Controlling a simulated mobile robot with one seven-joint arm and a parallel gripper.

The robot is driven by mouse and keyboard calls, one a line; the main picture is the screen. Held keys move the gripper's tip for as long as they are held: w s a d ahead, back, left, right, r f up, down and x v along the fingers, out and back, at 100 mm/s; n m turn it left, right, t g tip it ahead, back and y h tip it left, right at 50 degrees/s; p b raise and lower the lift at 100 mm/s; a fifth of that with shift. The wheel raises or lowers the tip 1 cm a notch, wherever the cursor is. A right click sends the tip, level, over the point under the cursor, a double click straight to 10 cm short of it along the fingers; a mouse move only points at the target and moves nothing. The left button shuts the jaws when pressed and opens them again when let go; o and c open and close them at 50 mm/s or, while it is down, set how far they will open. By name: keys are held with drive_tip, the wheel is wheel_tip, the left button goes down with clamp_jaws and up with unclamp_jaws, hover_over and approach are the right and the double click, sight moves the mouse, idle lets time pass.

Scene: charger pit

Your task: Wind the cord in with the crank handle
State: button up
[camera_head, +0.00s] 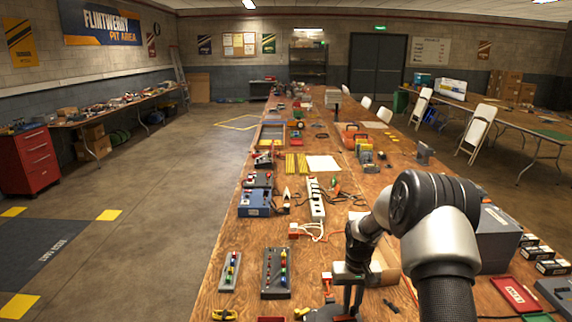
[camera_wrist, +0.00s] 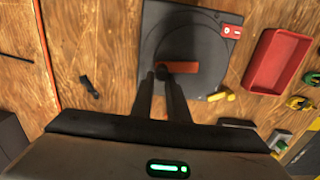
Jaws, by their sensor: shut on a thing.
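The cord reel (camera_wrist: 205,82) is a dark round disc on a dark square base with a red label in the wrist view. Its crank handle (camera_wrist: 184,68) is an orange-brown bar lying across the disc. My gripper (camera_wrist: 161,75) is shut on the knob at the left end of the crank handle; the fingers partly hide it. In the head view my gripper (camera_head: 347,304) points down at the near edge of the table, and the reel under it is mostly hidden. I cannot make out the cord with certainty. A small yellow piece (camera_wrist: 221,96) lies at the reel's lower right edge.
A red tray (camera_wrist: 277,62) lies right of the reel in the wrist view, with small yellow-green tools beyond it. A small black object (camera_wrist: 89,88) lies to the left. In the head view, a power strip (camera_head: 316,198) and slotted blocks (camera_head: 276,272) stand on the wooden table.

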sight(344, 315)
drive_tip(key=shift+s+a, duration=0.2)
drive_tip(key=shift+s, duration=0.45)
drive_tip(key=shift+s+a, duration=0.15)
drive_tip(key=shift+s, duration=0.5)
clamp_jaws()
drive_tip(key=shift+s+a, duration=0.75)
drive_tip(key=shift+a, duration=0.25)
drive_tip(key=o, duration=0.5)
unclamp_jaws()
drive_tip(key=shift+a, duration=0.2)
drive_tip(key=shift+c, duration=1)
